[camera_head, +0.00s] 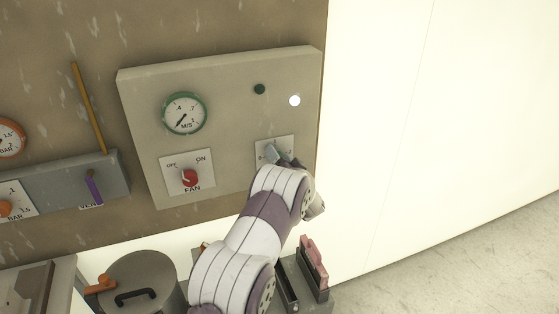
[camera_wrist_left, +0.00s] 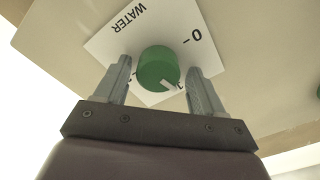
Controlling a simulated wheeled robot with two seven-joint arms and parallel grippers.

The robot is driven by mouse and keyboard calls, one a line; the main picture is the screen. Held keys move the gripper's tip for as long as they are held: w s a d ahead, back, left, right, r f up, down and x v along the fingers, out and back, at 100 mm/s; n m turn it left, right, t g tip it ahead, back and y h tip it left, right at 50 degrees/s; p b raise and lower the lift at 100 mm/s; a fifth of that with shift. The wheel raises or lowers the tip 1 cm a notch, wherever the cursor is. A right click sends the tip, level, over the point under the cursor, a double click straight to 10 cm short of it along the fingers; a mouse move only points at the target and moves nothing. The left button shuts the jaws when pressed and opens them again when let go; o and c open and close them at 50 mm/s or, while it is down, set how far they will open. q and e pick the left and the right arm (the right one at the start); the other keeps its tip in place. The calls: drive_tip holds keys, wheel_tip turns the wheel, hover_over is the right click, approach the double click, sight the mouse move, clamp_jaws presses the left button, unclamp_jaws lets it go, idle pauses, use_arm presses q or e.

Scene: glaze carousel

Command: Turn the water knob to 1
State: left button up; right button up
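The green water knob (camera_wrist_left: 158,66) sits on a white plate lettered WATER (camera_wrist_left: 108,42), with a 0 mark at its upper right in the left wrist view. The knob's white pointer aims at the lower right there, towards a mark partly hidden by a finger. My left gripper (camera_wrist_left: 162,84) is open, with one finger on each side of the knob and small gaps showing. In the head view, the plate (camera_head: 262,146) is partly covered by my left gripper (camera_head: 273,154), and the knob is hidden. My right gripper is not in view.
The grey panel (camera_head: 225,95) also holds a green-rimmed gauge (camera_head: 184,113), a red fan knob (camera_head: 190,178), a dark green lamp (camera_head: 260,89) and a lit white lamp (camera_head: 294,101). A grey lidded pot (camera_head: 140,285) and a pink object (camera_head: 313,262) stand below.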

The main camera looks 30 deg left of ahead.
use_arm(q)
drive_tip(key=shift+s+f, duration=0.15)
drive_tip(key=shift+f, duration=0.05)
drive_tip(key=b+v, duration=0.3)
drive_tip(key=v, duration=0.9)
drive_tip(key=shift+d+r, duration=0.25)
drive_tip(key=shift+d, duration=0.05)
drive_tip(key=shift+s, duration=0.1)
